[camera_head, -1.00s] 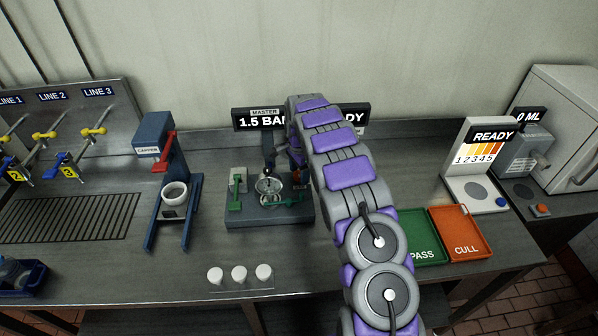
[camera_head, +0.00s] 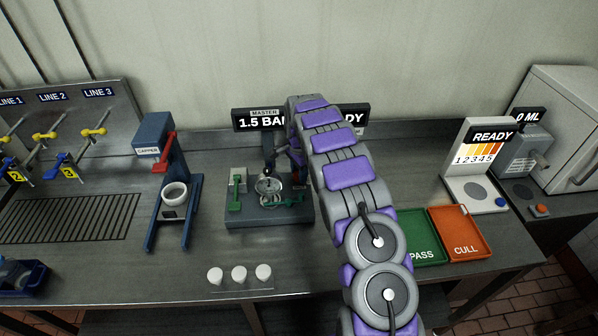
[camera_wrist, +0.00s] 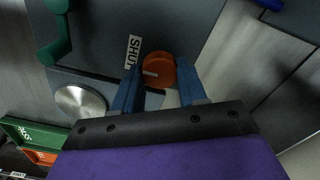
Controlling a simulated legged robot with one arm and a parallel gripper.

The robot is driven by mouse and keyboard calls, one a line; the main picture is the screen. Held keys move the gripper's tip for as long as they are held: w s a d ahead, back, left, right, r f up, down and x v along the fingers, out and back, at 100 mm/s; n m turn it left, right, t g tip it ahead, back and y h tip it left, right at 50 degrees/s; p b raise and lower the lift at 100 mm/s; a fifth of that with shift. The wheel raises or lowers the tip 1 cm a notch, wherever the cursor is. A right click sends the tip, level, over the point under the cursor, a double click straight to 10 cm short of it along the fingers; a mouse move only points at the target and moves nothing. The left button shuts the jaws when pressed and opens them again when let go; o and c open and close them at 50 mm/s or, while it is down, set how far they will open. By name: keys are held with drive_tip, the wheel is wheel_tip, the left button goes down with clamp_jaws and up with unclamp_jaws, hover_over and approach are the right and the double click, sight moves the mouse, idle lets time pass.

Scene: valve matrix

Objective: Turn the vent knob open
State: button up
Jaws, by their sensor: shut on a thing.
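The vent knob (camera_wrist: 160,66) is round and orange, with a pale pointer line on its face. In the wrist view it sits between the two blue fingertips of my gripper (camera_wrist: 159,74), which is shut on it. A white "SHUT" label (camera_wrist: 132,51) lies just left of the knob, and the pointer line lies toward that side. In the head view my arm reaches to the dark grey fixture (camera_head: 268,222) in the middle of the bench and largely hides the gripper and knob.
A green handle (camera_wrist: 54,35) and a metal disc (camera_wrist: 80,102) are near the knob. The blue capper stand (camera_head: 160,205) is left of the fixture. Several white caps (camera_head: 239,273) lie in front. The green PASS tray (camera_head: 420,232) and orange CULL tray (camera_head: 462,228) are right.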

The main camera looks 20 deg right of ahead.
drive_tip(key=shift+n, duration=0.3)
drive_tip(key=n+p, duration=0.2)
drive_tip(key=n, duration=0.1)
drive_tip(key=shift+r+n, duration=0.1)
drive_tip(key=shift+n, duration=0.3)
drive_tip(key=n+p, duration=0.1)
drive_tip(key=n, duration=0.3)
drive_tip(key=shift+w, duration=0.1)
drive_tip(key=n+p, duration=0.1)
drive_tip(key=n, duration=0.4)
drive_tip(key=shift+a+p, duration=0.1)
drive_tip(key=shift+p, duration=0.2)
drive_tip(key=n, duration=0.4)
drive_tip(key=shift+p, duration=0.4)
drive_tip(key=shift+n, duration=0.3)
drive_tip(key=o, duration=1.1)
drive_tip(key=shift+c, duration=0.2)
